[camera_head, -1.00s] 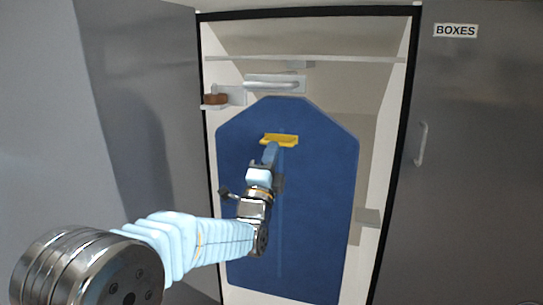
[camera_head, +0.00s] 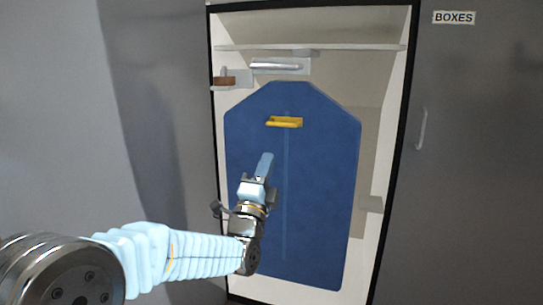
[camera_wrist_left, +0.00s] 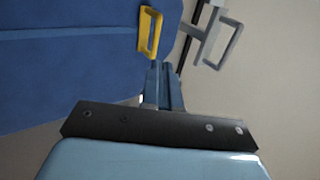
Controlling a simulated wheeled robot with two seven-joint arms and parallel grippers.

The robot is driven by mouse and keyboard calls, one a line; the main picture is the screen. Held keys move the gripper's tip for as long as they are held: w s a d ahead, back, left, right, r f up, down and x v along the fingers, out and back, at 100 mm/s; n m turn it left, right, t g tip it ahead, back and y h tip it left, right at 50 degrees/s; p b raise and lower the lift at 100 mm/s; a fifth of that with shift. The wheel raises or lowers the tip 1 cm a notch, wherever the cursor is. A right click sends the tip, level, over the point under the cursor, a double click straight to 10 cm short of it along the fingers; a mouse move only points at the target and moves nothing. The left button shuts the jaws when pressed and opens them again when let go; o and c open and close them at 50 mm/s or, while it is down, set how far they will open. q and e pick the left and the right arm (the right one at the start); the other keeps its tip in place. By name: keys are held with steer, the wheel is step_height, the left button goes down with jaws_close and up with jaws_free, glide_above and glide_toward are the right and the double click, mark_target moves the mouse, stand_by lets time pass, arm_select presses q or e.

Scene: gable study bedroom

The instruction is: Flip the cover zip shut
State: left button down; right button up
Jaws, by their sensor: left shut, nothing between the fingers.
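The blue cover (camera_head: 320,190) hangs upright in the open closet, with a pale vertical zip line (camera_head: 286,190) down its middle. A yellow pull (camera_head: 284,122) sits at the upper end of that line. The pull also shows in the left wrist view (camera_wrist_left: 150,32), just beyond the fingertips. My left gripper (camera_head: 265,160) is shut and empty, below and slightly left of the pull, apart from it. In the left wrist view its fingers (camera_wrist_left: 163,80) are together. My right gripper is in neither view.
A shelf (camera_head: 310,48) spans the closet above the cover. A metal bar handle (camera_head: 277,66) and a bracket with a brown block (camera_head: 223,82) are near the upper left. A grey door labelled BOXES (camera_head: 470,150) with a handle (camera_head: 421,128) stands at right.

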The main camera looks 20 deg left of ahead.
arm_select(q)
steer(key=shift+v, duration=2.05)
step_height(320, 180, down, 34)
steer(key=d+n+g+h+p, duration=0.1)
steer(key=d+n+g+p, duration=0.1)
steer(key=n+g, duration=0.8)
steer(key=s+d+f+n+g+p, duration=0.1)
steer(key=s+f+n+g, duration=0.1)
steer(key=s+f+g, duration=0.35)
steer(key=s+d+f+n+g+p, duration=0.1)
steer(key=s+f+n+g, duration=0.2)
steer(key=s+f, duration=0.6)
steer(key=s+d+f+n+g+h, duration=0.2)
steer(key=s+f+n+g, duration=0.3)
steer(key=s, duration=0.5)
step_height(320, 180, down, 2)
steer(key=shift+s+d+f, duration=0.1)
steer(key=shift+s+d, duration=0.25)
steer(key=shift+d, duration=0.3)
steer(key=shift+g, duration=0.25)
